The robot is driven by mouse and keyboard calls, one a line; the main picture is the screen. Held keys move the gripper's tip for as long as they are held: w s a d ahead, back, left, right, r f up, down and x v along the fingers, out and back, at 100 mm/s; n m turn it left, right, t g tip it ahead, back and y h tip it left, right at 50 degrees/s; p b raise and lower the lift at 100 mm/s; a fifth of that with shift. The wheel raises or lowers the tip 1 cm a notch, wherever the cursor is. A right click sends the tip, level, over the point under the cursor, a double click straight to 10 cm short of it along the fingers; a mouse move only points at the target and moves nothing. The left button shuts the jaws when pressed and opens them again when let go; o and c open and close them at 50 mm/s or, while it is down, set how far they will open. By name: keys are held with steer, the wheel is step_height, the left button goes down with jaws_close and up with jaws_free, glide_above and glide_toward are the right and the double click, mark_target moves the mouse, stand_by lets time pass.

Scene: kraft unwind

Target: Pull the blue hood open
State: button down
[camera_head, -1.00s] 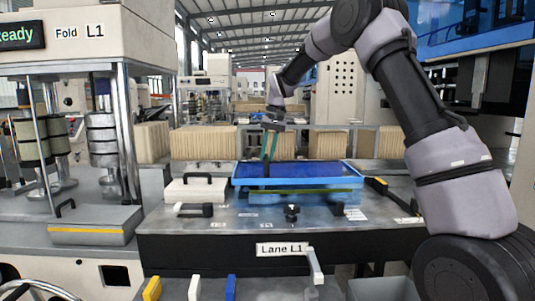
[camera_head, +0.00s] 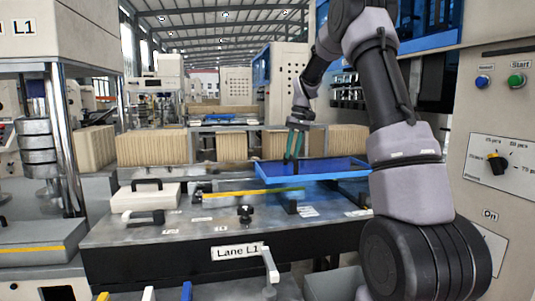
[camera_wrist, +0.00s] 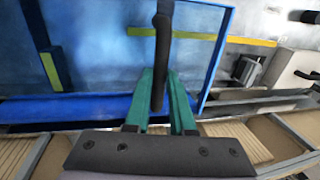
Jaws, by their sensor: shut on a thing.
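The blue hood (camera_head: 325,171) is a shallow frame with a blue see-through top. It sits at the right part of the grey Lane L1 table (camera_head: 190,237), partly hidden by my arm. My gripper (camera_head: 294,152) reaches down to the hood from behind, near its left part. In the wrist view, the teal fingers of my gripper (camera_wrist: 160,78) are shut on a dark upright handle (camera_wrist: 162,40) by the hood's blue edge (camera_wrist: 217,60). The exact contact is partly hidden between the fingers.
A bar with a yellow edge (camera_head: 250,193) lies on the table left of the hood. A white block with a black handle (camera_head: 146,195) and a black knob (camera_head: 245,212) stand further left and in front. A control panel (camera_head: 500,150) rises at the right.

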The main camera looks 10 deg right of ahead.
mark_target(308, 168)
steer(key=d, duration=0.6)
steer(key=shift+d, duration=0.15)
steer(key=shift+r, duration=0.1)
steer(key=c, duration=0.8)
jaws_free()
steer(key=shift+o, duration=0.2)
step_height(308, 168, up, 10)
steer(key=d, duration=0.2)
steer(key=shift+r, duration=0.25)
